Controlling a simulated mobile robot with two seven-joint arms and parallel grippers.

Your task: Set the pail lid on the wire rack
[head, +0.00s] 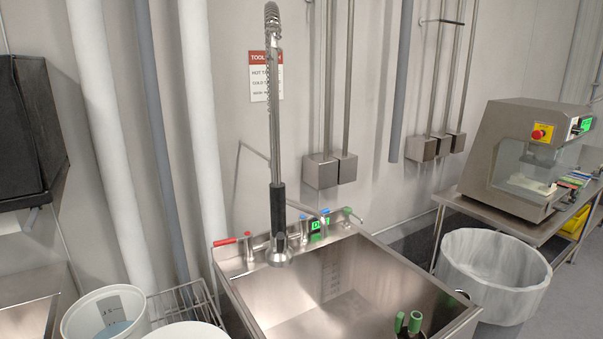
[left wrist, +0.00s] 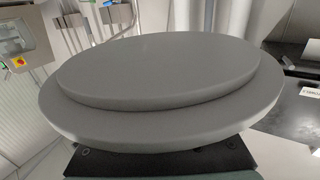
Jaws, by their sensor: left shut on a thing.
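The pail lid (left wrist: 160,70) is a round grey disc with a raised step, and it fills the middle of the left wrist view. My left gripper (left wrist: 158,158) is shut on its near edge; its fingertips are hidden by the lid. In the head view, the pale lid (head: 187,331) shows at the bottom edge, in front of the wire rack (head: 190,299), and hides part of it. I cannot tell the gap between them.
A white pail (head: 104,311) stands left of the rack. The steel sink (head: 235,283) with a tall spray tap (head: 276,200) is to the right of the rack. A lined bin (head: 494,275) and a machine (head: 520,155) on a bench are farther right.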

